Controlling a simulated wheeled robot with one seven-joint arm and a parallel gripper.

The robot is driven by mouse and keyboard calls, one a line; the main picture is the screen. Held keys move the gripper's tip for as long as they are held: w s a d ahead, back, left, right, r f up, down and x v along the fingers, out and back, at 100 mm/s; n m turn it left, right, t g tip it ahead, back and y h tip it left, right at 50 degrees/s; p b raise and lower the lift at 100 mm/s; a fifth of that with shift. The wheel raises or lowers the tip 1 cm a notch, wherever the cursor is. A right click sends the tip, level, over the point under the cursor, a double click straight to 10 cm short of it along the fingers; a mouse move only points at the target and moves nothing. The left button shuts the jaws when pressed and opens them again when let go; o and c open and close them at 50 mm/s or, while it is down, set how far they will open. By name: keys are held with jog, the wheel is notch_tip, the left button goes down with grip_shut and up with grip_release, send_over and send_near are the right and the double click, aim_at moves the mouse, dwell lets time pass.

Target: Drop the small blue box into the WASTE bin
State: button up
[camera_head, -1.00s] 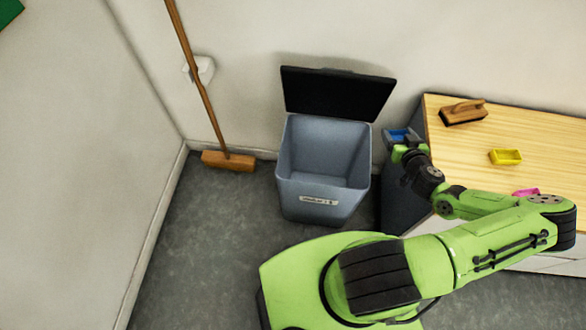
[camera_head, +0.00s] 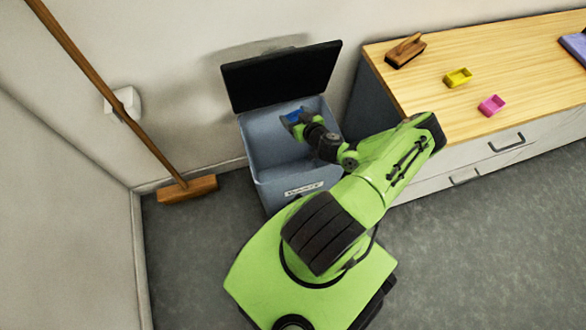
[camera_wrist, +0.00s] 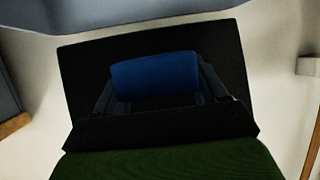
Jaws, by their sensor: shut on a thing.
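The small blue box (camera_head: 294,115) is held in my gripper (camera_head: 291,118), which is shut on it. In the wrist view the blue box (camera_wrist: 155,76) sits between the two dark fingers of my gripper (camera_wrist: 158,92). The WASTE bin (camera_head: 262,150) is a blue-grey bin with its black lid (camera_head: 280,76) raised against the wall. In the head view my gripper and the box appear over the bin's opening. How high they are above it is hard to tell.
A wooden-topped cabinet (camera_head: 520,65) stands right of the bin, with a brush (camera_head: 405,51), a yellow box (camera_head: 457,78) and a pink box (camera_head: 491,105) on it. A broom (camera_head: 187,189) leans at the wall on the left. The floor (camera_head: 480,230) at right is clear.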

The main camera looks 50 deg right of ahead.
jog(key=shift+f, duration=0.7)
jog(key=shift+r, duration=0.1)
jog(key=o, duration=1.1)
jog(key=shift+c, duration=0.2)
jog(key=p+v, duration=0.4)
jog(key=v, duration=1.1)
jog(key=shift+s, duration=0.4)
jog(key=shift+a, duration=0.15)
